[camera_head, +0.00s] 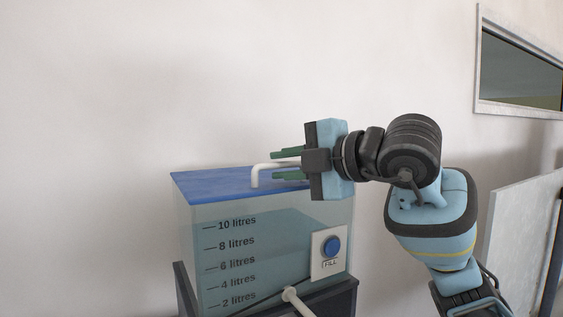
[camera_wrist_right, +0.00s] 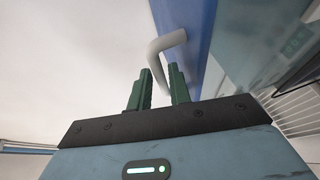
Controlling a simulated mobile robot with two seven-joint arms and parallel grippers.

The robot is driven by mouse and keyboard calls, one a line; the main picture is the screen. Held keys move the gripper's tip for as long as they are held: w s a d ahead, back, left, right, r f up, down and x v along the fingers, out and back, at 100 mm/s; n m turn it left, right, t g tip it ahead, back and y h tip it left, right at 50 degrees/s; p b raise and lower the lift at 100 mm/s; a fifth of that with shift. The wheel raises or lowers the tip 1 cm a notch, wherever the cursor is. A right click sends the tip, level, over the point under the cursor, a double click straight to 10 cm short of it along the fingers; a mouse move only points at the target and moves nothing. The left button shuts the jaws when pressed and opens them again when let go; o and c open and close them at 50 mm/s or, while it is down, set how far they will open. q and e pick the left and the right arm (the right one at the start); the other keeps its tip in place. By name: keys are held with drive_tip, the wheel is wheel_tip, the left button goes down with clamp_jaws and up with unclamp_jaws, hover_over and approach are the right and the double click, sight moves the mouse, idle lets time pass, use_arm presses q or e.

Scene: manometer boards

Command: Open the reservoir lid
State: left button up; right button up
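The reservoir (camera_head: 215,265) is a clear tank with litre marks and bluish water inside. Its blue lid (camera_head: 215,185) lies flat on top, closed, and carries a white bent handle (camera_head: 256,176). My right gripper (camera_head: 287,165) is above the lid from the right, its green fingers apart on either side of the handle's bar. In the right wrist view the fingers (camera_wrist_right: 160,85) are apart, with the white handle (camera_wrist_right: 166,44) between and beyond them, beside the blue lid (camera_wrist_right: 198,30). I cannot tell whether they touch it. My left gripper is not in view.
A blue FILL button (camera_head: 332,246) sits on a white plate on the tank's front. A white knob (camera_head: 290,294) on a rod is below it. The tank stands on a dark stand (camera_head: 345,300).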

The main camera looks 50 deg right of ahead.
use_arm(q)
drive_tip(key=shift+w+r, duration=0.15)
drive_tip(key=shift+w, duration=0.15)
use_arm(e)
drive_tip(key=shift+w+f, duration=0.15)
drive_tip(key=shift+w, duration=0.55)
drive_tip(key=shift+a, duration=0.1)
clamp_jaws()
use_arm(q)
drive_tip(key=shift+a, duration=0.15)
